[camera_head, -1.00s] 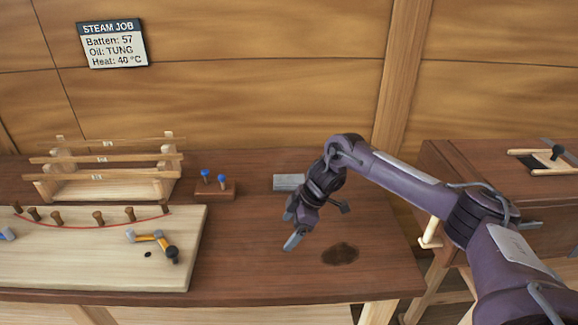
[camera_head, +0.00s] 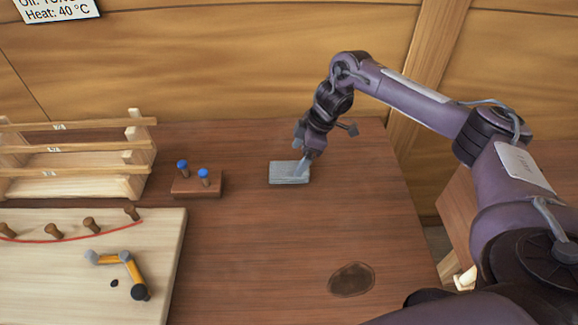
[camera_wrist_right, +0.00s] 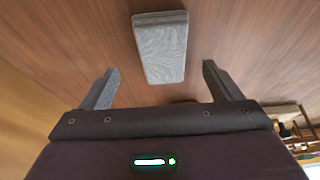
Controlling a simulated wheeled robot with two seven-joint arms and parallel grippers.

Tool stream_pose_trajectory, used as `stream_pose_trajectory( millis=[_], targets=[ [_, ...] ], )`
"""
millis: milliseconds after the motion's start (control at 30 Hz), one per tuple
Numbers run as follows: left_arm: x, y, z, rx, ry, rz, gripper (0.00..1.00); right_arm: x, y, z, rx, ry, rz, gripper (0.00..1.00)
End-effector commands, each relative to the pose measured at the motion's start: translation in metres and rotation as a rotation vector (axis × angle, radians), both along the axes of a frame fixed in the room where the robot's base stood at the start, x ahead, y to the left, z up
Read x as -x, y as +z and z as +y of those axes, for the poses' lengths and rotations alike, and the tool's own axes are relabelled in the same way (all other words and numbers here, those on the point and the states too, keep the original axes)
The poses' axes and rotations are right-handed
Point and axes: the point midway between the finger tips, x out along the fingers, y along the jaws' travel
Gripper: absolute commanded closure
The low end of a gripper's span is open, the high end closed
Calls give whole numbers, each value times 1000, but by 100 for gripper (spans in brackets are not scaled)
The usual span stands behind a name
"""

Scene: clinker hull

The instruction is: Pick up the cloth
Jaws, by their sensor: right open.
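The cloth (camera_head: 287,174) is a folded grey rectangle lying flat on the brown bench, towards its back. In the right wrist view the cloth (camera_wrist_right: 160,45) lies ahead of the fingertips and between their lines. My right gripper (camera_head: 303,165) is above the cloth's right end in the head view, and one finger covers a little of it. In the right wrist view my right gripper (camera_wrist_right: 158,85) has its two fingers wide apart with nothing between them. I cannot tell how high it is above the bench. My left gripper is not in view.
A small block with two blue-topped pegs (camera_head: 197,184) stands left of the cloth. A wooden rack (camera_head: 75,170) and a pale board (camera_head: 60,270) with pegs and a yellow-orange tool (camera_head: 128,264) are further left. A dark stain (camera_head: 352,279) marks the bench's front right. The middle is clear.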

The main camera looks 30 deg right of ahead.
Motion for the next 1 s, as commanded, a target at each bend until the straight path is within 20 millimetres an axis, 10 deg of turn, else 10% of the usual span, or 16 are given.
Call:
stream_pose_trajectory(
  millis=[667,1000],
  targets=[
    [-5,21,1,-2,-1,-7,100,-8,-50,25,0,0,-1,15],
    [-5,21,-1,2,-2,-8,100,-8,-49,25,0,0,-1,59]
  ],
)
